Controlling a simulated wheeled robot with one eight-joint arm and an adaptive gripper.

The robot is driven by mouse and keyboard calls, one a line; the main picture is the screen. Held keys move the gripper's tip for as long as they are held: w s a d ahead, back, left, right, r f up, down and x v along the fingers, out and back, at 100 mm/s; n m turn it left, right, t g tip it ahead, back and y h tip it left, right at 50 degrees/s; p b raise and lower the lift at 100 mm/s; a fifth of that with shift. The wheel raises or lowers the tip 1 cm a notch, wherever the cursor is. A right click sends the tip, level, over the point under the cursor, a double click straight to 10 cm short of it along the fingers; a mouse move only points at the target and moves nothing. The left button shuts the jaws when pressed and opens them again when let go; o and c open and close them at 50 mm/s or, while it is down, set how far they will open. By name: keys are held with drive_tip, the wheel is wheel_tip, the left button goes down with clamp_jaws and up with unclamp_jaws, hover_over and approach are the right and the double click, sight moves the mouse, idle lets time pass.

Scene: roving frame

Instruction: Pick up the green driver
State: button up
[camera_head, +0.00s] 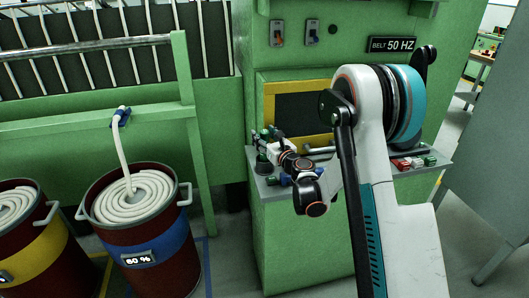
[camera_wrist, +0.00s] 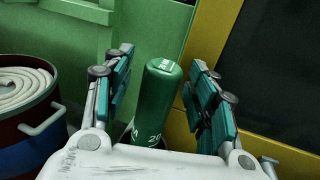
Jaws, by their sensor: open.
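A green cylinder (camera_wrist: 157,98) with white markings stands upright between the two fingers of my gripper (camera_wrist: 161,60) in the wrist view. It fits the green driver, but its lower end is hidden behind my gripper's white body. The fingers are open, one on each side, with a visible gap to the cylinder. In the head view, my gripper (camera_head: 266,143) is over the left end of the grey shelf, where small green shapes show. The driver is hard to tell apart from the fingers there.
The grey shelf (camera_head: 262,194) juts from a green machine with a yellow-framed dark panel (camera_head: 297,113). Small red and green pieces (camera_head: 408,163) lie at its right end. A dark red drum (camera_head: 150,243) of coiled white rope stands left, also in the wrist view (camera_wrist: 32,125).

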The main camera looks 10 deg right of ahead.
clamp_jaws()
